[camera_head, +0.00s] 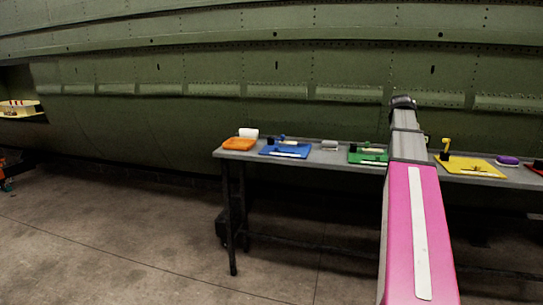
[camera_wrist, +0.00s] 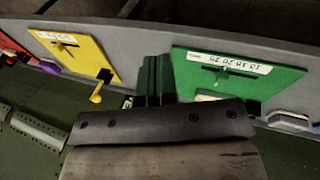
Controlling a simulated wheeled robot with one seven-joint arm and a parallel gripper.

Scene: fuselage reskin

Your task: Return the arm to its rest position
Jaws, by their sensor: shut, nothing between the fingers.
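My arm (camera_head: 412,220) reaches forward from the bottom of the head view, with a pink link and a grey end over the workbench (camera_head: 309,164). The dark tip of the arm (camera_head: 403,102) shows in front of the green fuselage wall. In the wrist view my gripper (camera_wrist: 153,76) is shut and empty, its dark fingers side by side above a bolted dark bracket. It is in line with the gap between the green mat (camera_wrist: 230,73) and the yellow mat (camera_wrist: 88,58). Its height above the bench cannot be told.
An orange block (camera_head: 239,144), a blue mat (camera_head: 284,152) and a purple item (camera_head: 507,160) lie on the bench. The riveted fuselage wall (camera_head: 200,70) rises behind it.

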